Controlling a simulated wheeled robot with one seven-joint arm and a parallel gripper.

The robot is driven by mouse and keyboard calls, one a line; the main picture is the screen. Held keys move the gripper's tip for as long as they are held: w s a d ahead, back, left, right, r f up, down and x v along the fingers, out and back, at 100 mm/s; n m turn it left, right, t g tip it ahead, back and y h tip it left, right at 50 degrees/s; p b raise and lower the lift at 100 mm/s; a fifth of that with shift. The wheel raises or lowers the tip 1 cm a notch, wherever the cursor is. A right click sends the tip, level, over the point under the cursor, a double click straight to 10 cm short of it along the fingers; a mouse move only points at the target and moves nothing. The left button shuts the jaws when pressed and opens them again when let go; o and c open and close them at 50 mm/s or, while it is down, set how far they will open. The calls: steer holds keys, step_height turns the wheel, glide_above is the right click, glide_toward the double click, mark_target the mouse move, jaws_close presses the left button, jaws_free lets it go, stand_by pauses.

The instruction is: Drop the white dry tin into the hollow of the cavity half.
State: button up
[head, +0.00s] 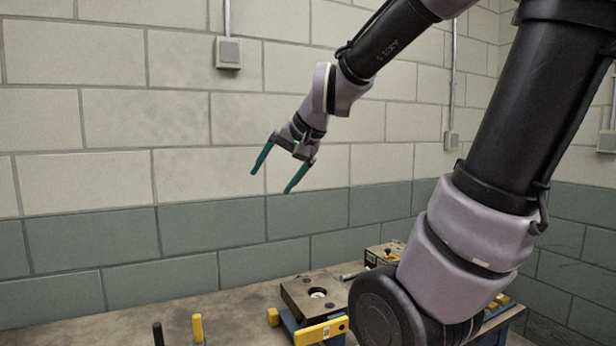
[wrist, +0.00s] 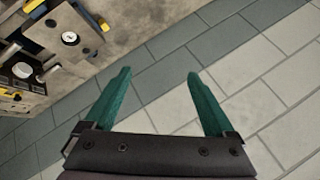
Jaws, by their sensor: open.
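The cavity half (head: 298,287) is a brown-grey steel block on a blue stand on the bench, with a round dark hollow in its top. A white round thing (head: 318,293), which looks like the white dry tin, shows inside that hollow. In the wrist view the block (wrist: 88,48) is at the upper left, with the white disc (wrist: 70,38) in its dark hollow. How deep it sits is unclear. My gripper (head: 270,182) is open and empty, high above the bench and well apart from the block. Its teal fingers (wrist: 158,73) show in the wrist view with nothing between them.
A yellow bar (head: 321,331) fronts the block. A yellow post (head: 197,328) and a black post (head: 158,334) stand to its left. Another block (head: 384,254) is behind, partly hidden by my arm. The bench (head: 100,325) is bare at left; a block wall (head: 180,245) stands behind.

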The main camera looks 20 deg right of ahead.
steer(key=s+d+n+h, duration=0.1)
steer(key=s+d, duration=0.2)
steer(key=s, duration=0.7)
steer(key=shift+d+r+g+h, duration=0.25)
steer(key=shift+r+g+h, duration=0.05)
steer(key=shift+r+g, duration=0.15)
steer(key=shift+w, duration=0.1)
stand_by(1.2)
